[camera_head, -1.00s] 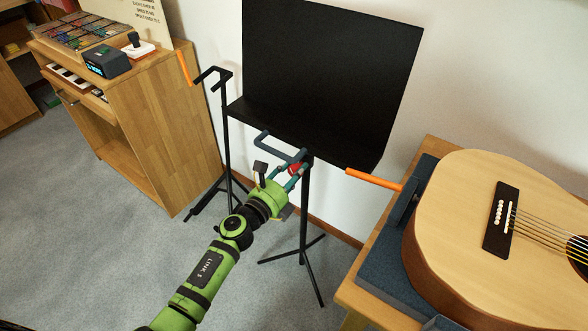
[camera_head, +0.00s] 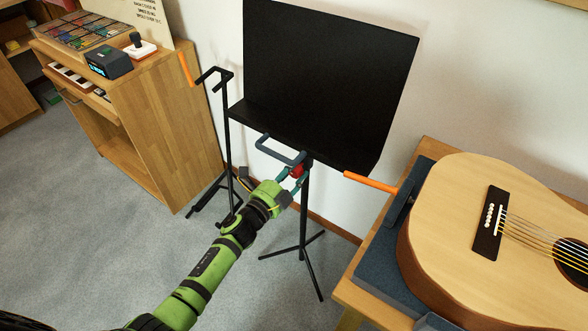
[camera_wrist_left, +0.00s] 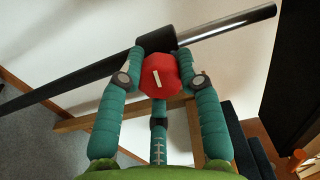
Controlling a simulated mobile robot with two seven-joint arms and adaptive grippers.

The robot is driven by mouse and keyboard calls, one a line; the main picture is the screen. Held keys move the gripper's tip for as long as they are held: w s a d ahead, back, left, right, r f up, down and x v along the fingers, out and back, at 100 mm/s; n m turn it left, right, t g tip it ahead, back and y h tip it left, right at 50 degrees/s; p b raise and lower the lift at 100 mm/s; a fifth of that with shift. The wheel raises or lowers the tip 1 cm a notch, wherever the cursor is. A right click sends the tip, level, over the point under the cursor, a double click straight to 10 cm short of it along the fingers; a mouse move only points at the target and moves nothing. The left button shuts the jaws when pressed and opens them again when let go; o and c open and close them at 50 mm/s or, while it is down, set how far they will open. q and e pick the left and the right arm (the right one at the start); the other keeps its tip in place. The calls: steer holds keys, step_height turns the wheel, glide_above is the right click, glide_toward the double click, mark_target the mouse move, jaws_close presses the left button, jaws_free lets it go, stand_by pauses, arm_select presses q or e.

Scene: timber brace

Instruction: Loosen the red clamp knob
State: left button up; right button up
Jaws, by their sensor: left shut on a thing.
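The red clamp knob (camera_head: 296,171) sits on the post of the black music stand (camera_head: 325,80), just below its desk. My left gripper (camera_head: 291,178) reaches it from the lower left and is shut on it. In the left wrist view the red knob (camera_wrist_left: 160,76), with a short, slightly tilted white mark on its face, lies between the teal fingers of my left gripper (camera_wrist_left: 159,82). A black collar (camera_wrist_left: 155,40) and a shiny metal tube (camera_wrist_left: 225,22) show behind the knob. My right gripper is not in view.
A grey U-shaped bar (camera_head: 278,150) sticks out close above the gripper. An orange handle (camera_head: 370,182) lies right of the post, near the guitar (camera_head: 460,210) on its table. A wooden cabinet (camera_head: 150,130) and another black stand (camera_head: 228,140) are left.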

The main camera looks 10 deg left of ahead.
arm_select(q)
steer(key=n+p, duration=0.1)
steer(key=n, duration=0.2)
steer(key=shift+r+n, duration=0.15)
steer(key=shift+n, duration=0.25)
steer(key=n+p, duration=0.1)
steer(key=n, duration=0.2)
steer(key=shift+n, duration=0.6)
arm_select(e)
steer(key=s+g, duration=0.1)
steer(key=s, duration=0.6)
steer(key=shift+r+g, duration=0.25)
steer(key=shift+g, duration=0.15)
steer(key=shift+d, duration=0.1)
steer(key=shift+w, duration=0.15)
arm_select(q)
steer(key=o, duration=1.1)
steer(key=shift+o, duration=0.3)
